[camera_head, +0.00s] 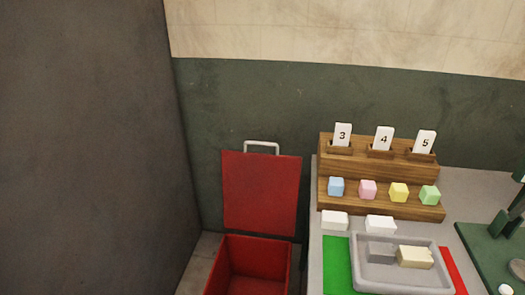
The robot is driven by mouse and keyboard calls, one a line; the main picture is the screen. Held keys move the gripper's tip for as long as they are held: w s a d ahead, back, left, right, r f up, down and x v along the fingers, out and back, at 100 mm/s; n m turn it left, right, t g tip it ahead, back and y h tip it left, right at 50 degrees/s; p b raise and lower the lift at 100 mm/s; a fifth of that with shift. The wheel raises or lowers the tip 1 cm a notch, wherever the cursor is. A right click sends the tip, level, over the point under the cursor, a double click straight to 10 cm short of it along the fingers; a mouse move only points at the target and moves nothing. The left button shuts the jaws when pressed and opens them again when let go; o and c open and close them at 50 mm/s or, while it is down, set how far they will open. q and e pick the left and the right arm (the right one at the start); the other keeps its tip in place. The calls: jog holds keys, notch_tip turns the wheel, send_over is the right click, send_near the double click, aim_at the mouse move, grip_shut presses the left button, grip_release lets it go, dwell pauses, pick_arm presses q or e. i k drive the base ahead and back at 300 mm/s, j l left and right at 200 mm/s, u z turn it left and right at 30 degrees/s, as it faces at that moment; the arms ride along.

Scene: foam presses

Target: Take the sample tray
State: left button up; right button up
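The sample tray (402,284) is a shallow grey tray on the light grey table, at the lower right of the head view. It lies partly over a green patch (337,265) on its left and a red patch (453,270) on its right. A cream block (415,257) and a grey block (380,252) lie inside it. Neither of my grippers shows in the view.
A wooden stepped rack (325,165) holds cards 3, 4, 5 and several coloured cubes behind the tray. Two white blocks (334,220) lie before it. A red bin (261,195) with its lid up stands left of the table. Green equipment (490,250) stands at right.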

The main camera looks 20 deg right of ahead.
aim_at(382, 280)
jog(key=z, duration=1.9)
